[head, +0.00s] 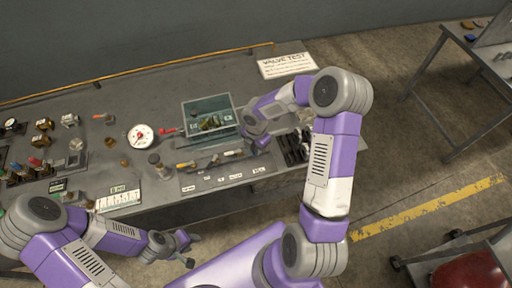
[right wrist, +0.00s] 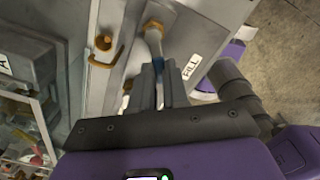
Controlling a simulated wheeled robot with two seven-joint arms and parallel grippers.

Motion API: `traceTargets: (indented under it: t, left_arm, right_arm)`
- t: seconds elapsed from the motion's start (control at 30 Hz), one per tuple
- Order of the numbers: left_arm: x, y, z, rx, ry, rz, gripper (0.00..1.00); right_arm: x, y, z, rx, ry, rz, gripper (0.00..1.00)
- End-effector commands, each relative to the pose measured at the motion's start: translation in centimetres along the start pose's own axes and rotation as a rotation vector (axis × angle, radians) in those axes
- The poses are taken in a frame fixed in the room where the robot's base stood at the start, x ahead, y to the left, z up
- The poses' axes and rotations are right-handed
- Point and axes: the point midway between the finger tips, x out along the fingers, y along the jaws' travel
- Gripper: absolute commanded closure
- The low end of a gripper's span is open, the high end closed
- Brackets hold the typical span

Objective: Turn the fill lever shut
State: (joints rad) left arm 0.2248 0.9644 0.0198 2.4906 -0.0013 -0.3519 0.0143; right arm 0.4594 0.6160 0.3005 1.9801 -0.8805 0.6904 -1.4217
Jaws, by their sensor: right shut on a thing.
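The fill lever (right wrist: 155,45) is a pale metal handle running down from a brass fitting (right wrist: 152,24) on a grey panel. A white label reading FILL (right wrist: 191,66) is beside it. My right gripper (right wrist: 158,72) is shut on the lever's lower part, with a finger on each side. In the head view my right gripper (head: 262,136) is at the right part of the bench, and my arm hides the lever there. My left gripper (head: 188,249) is empty in front of the bench's front edge, with its fingers apart.
The bench (head: 140,84) carries a clear-walled tank (head: 208,115), a white dial gauge (head: 140,136) and several brass fittings at the left. A VALVE TEST sign (head: 287,65) lies at the back. Another table (head: 470,60) stands far right.

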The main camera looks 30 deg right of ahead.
Motion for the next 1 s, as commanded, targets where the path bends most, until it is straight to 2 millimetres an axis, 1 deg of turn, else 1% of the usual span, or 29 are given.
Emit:
traceTargets:
  t: [0.27,0.7,1.0]
  left_arm:
    - [0.6,-0.2,0.0,0.000,0.000,0.000,0.60]
    - [1.8,-0.7,-0.1,0.000,0.000,0.000,0.60]
    - [2.2,-0.8,-0.1,0.000,0.000,0.000,0.60]
  right_arm:
    - [0.1,0.6,0.0,0.132,-0.001,0.001,1.00]
    - [0.1,1.7,0.4,0.453,-0.001,0.001,1.00]
    - [0.0,2.1,0.7,0.583,0.000,0.001,1.00]
